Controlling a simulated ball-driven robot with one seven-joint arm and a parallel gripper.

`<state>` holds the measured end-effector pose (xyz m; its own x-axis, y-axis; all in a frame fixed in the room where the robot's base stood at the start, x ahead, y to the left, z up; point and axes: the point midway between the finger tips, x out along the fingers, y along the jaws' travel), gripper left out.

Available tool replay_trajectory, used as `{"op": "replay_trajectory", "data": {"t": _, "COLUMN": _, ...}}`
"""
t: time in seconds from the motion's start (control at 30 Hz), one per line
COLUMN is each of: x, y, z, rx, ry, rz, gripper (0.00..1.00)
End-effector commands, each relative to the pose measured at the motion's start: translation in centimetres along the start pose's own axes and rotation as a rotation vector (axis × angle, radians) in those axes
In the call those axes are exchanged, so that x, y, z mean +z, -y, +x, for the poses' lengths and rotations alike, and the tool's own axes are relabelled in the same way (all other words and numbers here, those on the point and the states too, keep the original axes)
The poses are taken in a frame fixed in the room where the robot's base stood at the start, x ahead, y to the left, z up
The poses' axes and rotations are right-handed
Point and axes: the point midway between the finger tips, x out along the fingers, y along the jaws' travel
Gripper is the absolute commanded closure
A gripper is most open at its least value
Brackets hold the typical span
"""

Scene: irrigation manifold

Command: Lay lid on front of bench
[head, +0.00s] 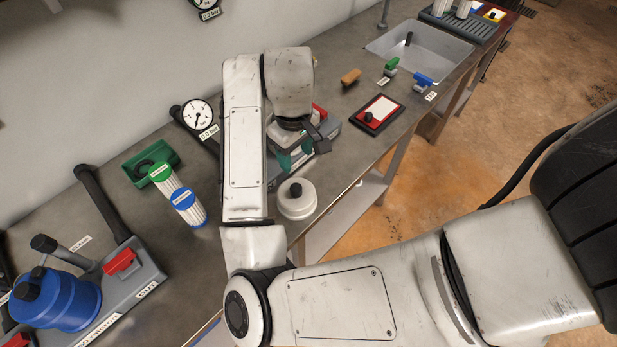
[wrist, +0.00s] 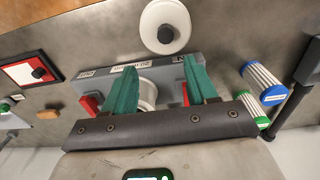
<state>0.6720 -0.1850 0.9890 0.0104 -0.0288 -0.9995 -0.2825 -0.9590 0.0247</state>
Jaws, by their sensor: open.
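A round white lid (head: 296,200) with a black knob lies flat on the bench (head: 335,70), close to its front edge. It also shows at the top of the wrist view (wrist: 166,26), just beyond my fingers. My gripper (head: 295,155) is open and empty, apart from the lid. In the wrist view its two green fingers (wrist: 158,75) hang over a grey manifold base (wrist: 160,72), with a white cylindrical housing (wrist: 149,92) between them. The housing's lower part is hidden by the gripper. My arm covers part of the base in the head view.
Green-capped and blue-capped filter cartridges (head: 183,205) stand left of my arm, by a green tray (head: 151,162). A blue housing (head: 58,298) is at lower left. A red-framed panel (head: 377,114), small valves and a sink (head: 420,50) are farther along. A pressure gauge (head: 198,113) is behind.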

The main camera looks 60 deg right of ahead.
Motion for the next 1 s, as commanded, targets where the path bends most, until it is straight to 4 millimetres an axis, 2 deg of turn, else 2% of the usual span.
{"op": "replay_trajectory", "data": {"t": 0.23, "x": -0.9, "y": -6.3, "z": -1.5, "rx": 0.224, "ry": -0.139, "rz": 0.011, "gripper": 0.43}}
{"op": "replay_trajectory", "data": {"t": 0.33, "x": -0.9, "y": -7.4, "z": -1.4, "rx": 0.294, "ry": -0.193, "rz": -0.016, "gripper": 0.43}}
{"op": "replay_trajectory", "data": {"t": 0.43, "x": -0.2, "y": -7.4, "z": -0.5, "rx": 0.327, "ry": -0.227, "rz": -0.059, "gripper": 0.43}}
{"op": "replay_trajectory", "data": {"t": 0.57, "x": 1.9, "y": -5.8, "z": 2.1, "rx": 0.316, "ry": -0.236, "rz": -0.125, "gripper": 0.43}}
{"op": "replay_trajectory", "data": {"t": 0.67, "x": 4.7, "y": -3.5, "z": 4.9, "rx": 0.265, "ry": -0.217, "rz": -0.173, "gripper": 0.43}}
{"op": "replay_trajectory", "data": {"t": 0.8, "x": 9.9, "y": 0.6, "z": 8.7, "rx": 0.151, "ry": -0.164, "rz": -0.213, "gripper": 0.43}}
{"op": "replay_trajectory", "data": {"t": 0.9, "x": 13.3, "y": 3.4, "z": 10.5, "rx": 0.069, "ry": -0.122, "rz": -0.223, "gripper": 0.43}}
{"op": "replay_trajectory", "data": {"t": 1.0, "x": 15.6, "y": 5.3, "z": 11.5, "rx": 0.011, "ry": -0.093, "rz": -0.223, "gripper": 0.43}}
